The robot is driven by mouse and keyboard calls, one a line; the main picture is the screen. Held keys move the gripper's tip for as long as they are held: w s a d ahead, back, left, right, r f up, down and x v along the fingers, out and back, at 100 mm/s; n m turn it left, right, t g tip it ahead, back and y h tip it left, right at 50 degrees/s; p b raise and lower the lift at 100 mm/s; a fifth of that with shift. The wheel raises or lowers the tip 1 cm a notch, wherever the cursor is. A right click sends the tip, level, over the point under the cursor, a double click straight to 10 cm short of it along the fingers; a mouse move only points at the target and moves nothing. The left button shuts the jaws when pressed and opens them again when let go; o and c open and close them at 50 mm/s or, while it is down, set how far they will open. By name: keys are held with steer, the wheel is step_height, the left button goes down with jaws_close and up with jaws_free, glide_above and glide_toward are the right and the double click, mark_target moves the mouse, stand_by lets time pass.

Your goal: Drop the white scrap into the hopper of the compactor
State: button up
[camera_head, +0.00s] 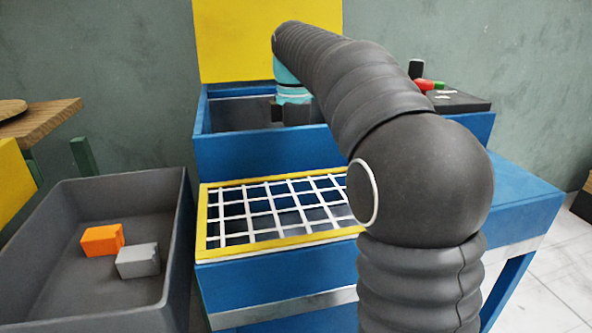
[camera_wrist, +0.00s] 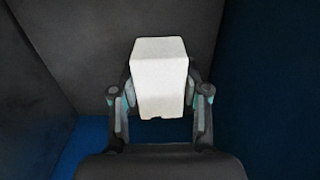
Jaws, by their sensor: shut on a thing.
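The white scrap (camera_wrist: 160,75) is a pale block, held between the two fingers of my gripper (camera_wrist: 160,100) in the wrist view. In the head view my gripper (camera_head: 292,112) reaches down into the blue hopper (camera_head: 245,155) of the compactor, behind the white grid. The hopper's front wall hides the fingertips and the scrap there. In the wrist view dark grey and blue walls surround the scrap. I cannot tell how far the scrap is above the hopper's floor.
A yellow-framed white grid (camera_head: 270,205) lies in front of the hopper. A grey bin (camera_head: 75,190) at left holds an orange block (camera_head: 102,240) and a grey block (camera_head: 138,261). A yellow panel (camera_head: 235,45) stands behind the hopper. A control box (camera_head: 455,102) with a red button is at right.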

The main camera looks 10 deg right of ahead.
steer(key=shift+f, duration=1.55)
steer(key=shift+f+b, duration=0.4)
steer(key=shift+f, duration=0.25)
steer(key=o, duration=0.9)
steer(key=shift+o, duration=0.2)
steer(key=shift+r, duration=0.1)
step_height(320, 180, up, 13)
steer(key=p, duration=0.3)
steer(key=shift+r, duration=0.1)
